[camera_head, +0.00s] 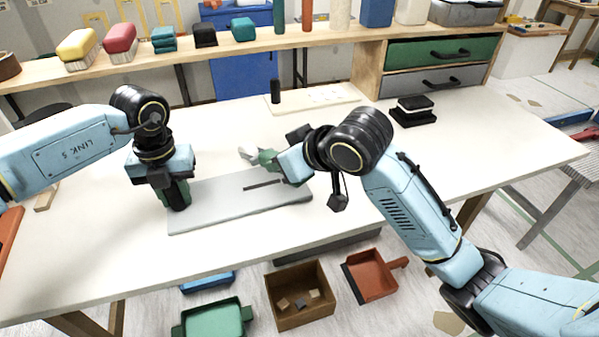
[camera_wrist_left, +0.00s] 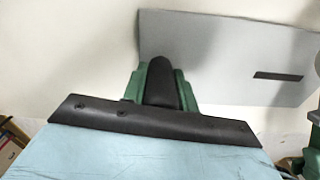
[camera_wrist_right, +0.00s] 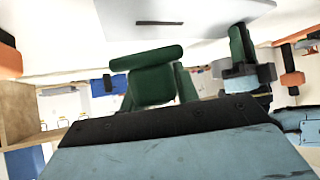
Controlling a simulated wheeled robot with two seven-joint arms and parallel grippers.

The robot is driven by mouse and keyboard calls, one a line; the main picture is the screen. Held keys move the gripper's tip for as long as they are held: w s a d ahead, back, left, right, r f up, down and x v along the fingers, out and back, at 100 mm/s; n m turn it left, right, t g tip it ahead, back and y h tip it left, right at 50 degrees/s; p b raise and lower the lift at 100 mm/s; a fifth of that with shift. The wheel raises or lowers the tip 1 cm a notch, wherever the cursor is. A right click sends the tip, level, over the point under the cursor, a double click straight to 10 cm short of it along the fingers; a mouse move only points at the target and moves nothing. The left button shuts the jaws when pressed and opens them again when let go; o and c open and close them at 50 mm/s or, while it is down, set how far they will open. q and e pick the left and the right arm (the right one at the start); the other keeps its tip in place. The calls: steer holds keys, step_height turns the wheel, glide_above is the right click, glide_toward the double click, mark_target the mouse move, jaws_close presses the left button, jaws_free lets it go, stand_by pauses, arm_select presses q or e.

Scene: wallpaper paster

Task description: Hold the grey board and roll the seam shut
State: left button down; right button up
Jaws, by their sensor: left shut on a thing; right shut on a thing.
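The grey board (camera_head: 225,208) lies flat on the white table, with a thin dark strip (camera_head: 264,184) on its right half. It also shows in the left wrist view (camera_wrist_left: 215,60). My left gripper (camera_head: 178,196) points down at the board's left end and is shut on that edge; its fingertips are partly hidden. My right gripper (camera_head: 272,160) is shut on a green tool, apparently the roller (camera_wrist_right: 147,58), at the board's far right side. A pale part of the tool shows in the head view (camera_head: 247,153). I cannot tell whether it touches the board.
A black block (camera_head: 414,112) and a pale flat panel (camera_head: 320,97) with a dark upright cylinder (camera_head: 275,91) lie behind. A wooden shelf with coloured blocks and drawers (camera_head: 440,52) lines the back. Bins (camera_head: 300,292) stand below the front edge.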

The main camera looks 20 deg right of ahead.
steer(key=w+d+r+n+g, duration=0.3)
steer(key=w+d+n+g, duration=0.15)
steer(key=d, duration=0.25)
steer(key=w+a+r+n+g, duration=0.1)
steer(key=a+r+n+g, duration=0.3)
steer(key=a+r+n, duration=0.2)
steer(key=shift+a+r+n, duration=0.3)
steer(key=shift+r+n, duration=0.4)
steer(key=shift+n, duration=0.55)
steer(key=shift+g, duration=0.35)
steer(key=shift+f, duration=3.25)
steer(key=shift+f, duration=1.4)
steer(key=shift+w+d, duration=0.1)
steer(key=shift+d, duration=0.05)
